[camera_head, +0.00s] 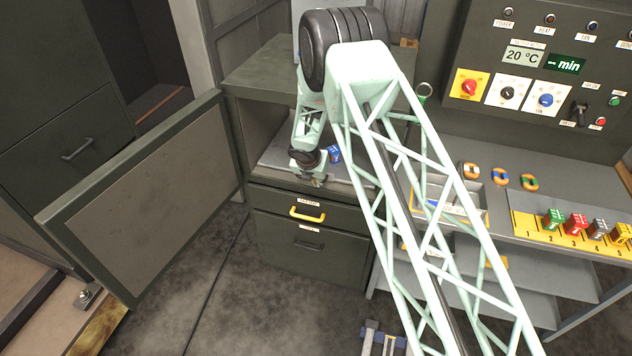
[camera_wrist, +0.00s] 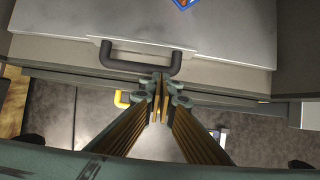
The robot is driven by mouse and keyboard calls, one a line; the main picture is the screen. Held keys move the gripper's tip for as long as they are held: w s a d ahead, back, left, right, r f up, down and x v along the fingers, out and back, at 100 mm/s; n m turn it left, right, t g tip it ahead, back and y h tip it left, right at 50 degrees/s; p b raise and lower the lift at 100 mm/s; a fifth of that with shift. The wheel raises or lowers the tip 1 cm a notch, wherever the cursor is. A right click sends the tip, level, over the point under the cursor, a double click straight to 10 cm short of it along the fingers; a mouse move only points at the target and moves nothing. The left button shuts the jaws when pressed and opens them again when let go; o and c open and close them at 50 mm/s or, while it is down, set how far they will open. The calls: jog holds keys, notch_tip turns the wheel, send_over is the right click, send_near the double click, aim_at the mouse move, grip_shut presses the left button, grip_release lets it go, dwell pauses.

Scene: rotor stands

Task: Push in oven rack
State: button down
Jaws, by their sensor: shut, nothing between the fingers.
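The oven rack (camera_wrist: 60,25) is a light grey metal plate with a dark handle (camera_wrist: 135,58) on its front edge. In the head view the rack (camera_head: 279,151) lies in the open oven compartment, partly hidden by my arm. My gripper (camera_wrist: 161,82) is shut and empty. Its fingertips are at the right part of the handle, on the front side of the rack; I cannot tell whether they touch it. In the head view my gripper (camera_head: 317,181) is low at the compartment's front.
The oven door (camera_head: 165,195) stands wide open to the left. A drawer with a yellow handle (camera_head: 307,214) is below the compartment. A bench with a numbered yellow block holder (camera_head: 525,228) and a control panel (camera_head: 545,75) are at the right.

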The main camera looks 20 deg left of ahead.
jog(key=shift+w+a, duration=0.1)
jog(key=shift+w, duration=0.25)
jog(key=shift+w+r, duration=0.15)
jog(key=shift+s+b, duration=0.2)
jog(key=shift+b, duration=0.15)
jog(key=s+d+r+b, duration=0.1)
jog(key=s+r+b, duration=0.2)
jog(key=s+r, duration=0.5)
jog(key=shift+s+b, duration=0.2)
jog(key=shift+b, duration=0.2)
dwell(1.0)
jog(key=shift+d, duration=0.1)
dwell(0.4)
